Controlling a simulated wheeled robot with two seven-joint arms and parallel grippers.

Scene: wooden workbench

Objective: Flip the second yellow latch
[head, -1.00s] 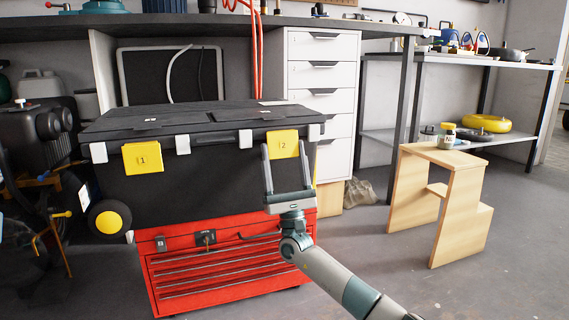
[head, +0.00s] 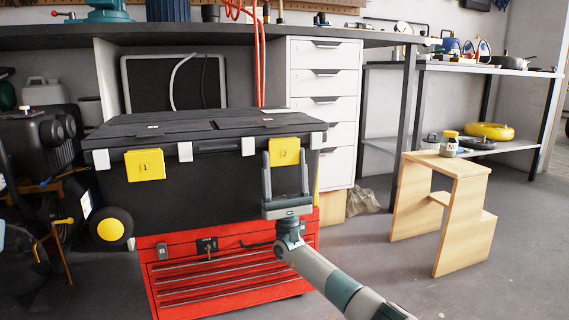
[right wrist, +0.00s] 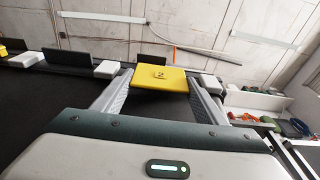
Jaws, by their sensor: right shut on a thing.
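The second yellow latch (head: 285,151), marked 2, is on the right of the front of the black toolbox (head: 215,190). My right gripper (head: 284,157) is in front of it, with one finger at each side of the latch. In the right wrist view the latch (right wrist: 160,78) lies between the two fingertips (right wrist: 160,84), and the gripper is shut on it. The first yellow latch (head: 145,165), marked 1, hangs against the toolbox front at the left. My left gripper is not in view.
The toolbox sits on a red tool chest (head: 220,268). White drawers (head: 324,110) stand behind it, and a wooden step stool (head: 440,205) stands to the right. The grey floor (head: 370,255) between chest and stool is clear. A bench top (head: 230,34) runs above and behind.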

